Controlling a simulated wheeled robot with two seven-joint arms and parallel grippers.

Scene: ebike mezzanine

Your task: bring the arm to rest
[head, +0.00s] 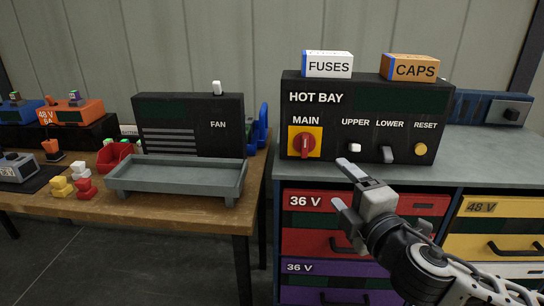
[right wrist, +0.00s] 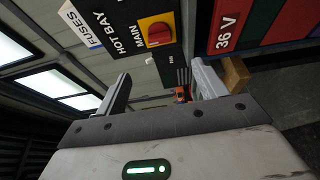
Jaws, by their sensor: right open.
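My right gripper (head: 344,183) is open and empty in front of the cabinet, just below the HOT BAY panel in the head view. Its two fingers stand apart with nothing between them, and they also show in the right wrist view (right wrist: 158,88). The black HOT BAY panel (head: 375,92) stands on the cabinet top, with a red MAIN knob (head: 305,144) on a yellow plate. Beside it are the UPPER switch (head: 355,147), the LOWER switch (head: 387,154) and a yellow RESET button (head: 420,149). My left gripper is out of view.
FUSES (head: 328,66) and CAPS (head: 410,68) boxes sit on the panel. Below are 36 V drawers (head: 340,241) and a yellow 48 V drawer (head: 500,225). The wooden bench (head: 215,209) at left holds a FAN unit (head: 190,120) and a grey tray (head: 180,177). Floor shows at lower left.

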